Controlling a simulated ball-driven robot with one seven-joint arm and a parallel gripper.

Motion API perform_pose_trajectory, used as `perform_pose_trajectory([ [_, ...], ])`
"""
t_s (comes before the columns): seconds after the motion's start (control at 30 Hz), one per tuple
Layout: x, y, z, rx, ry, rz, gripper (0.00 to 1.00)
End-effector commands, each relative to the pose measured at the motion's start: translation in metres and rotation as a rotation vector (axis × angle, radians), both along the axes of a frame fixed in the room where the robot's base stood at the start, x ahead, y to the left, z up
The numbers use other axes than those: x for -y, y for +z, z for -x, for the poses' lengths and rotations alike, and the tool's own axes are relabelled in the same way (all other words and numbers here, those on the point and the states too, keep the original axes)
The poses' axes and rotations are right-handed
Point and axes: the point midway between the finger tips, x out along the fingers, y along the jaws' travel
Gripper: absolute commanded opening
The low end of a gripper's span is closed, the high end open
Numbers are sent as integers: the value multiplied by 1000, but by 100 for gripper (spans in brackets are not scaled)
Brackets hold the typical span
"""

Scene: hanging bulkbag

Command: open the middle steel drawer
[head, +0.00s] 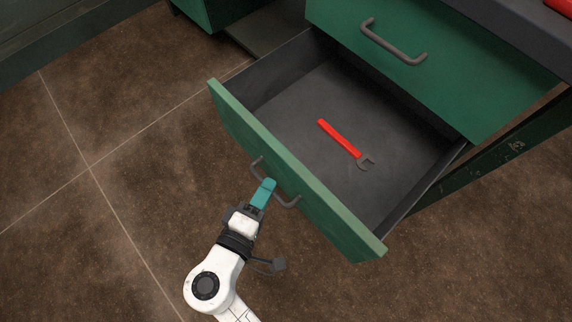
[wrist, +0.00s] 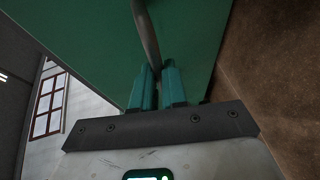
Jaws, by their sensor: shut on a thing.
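The drawer (head: 300,178) has a green front and a dark grey inside, and it stands pulled well out of the cabinet in the head view. A grey bar handle (head: 288,201) is on its front. My gripper (head: 265,190) is at the middle of this handle with its teal fingers. In the wrist view the fingers (wrist: 158,85) are shut on the handle bar (wrist: 146,35), one on each side of it. The drawer front (wrist: 95,45) fills much of that view. Part of the handle is hidden behind the fingers in the head view.
A red-handled wrench (head: 340,139) lies in the open drawer. Above it, another green drawer (head: 440,75) with a grey handle (head: 392,46) is closed. The grey worktop (head: 510,25) is at top right. Brown tiled floor (head: 110,120) is clear at the left.

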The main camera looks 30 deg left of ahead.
Motion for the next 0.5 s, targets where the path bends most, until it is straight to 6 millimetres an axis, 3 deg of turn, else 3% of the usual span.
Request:
perform_pose_trajectory([
  [0.2, -9, -1, 26, -3, 1, 3, 0],
  [0.5, -13, -2, 36, -3, -1, 1, 0],
])
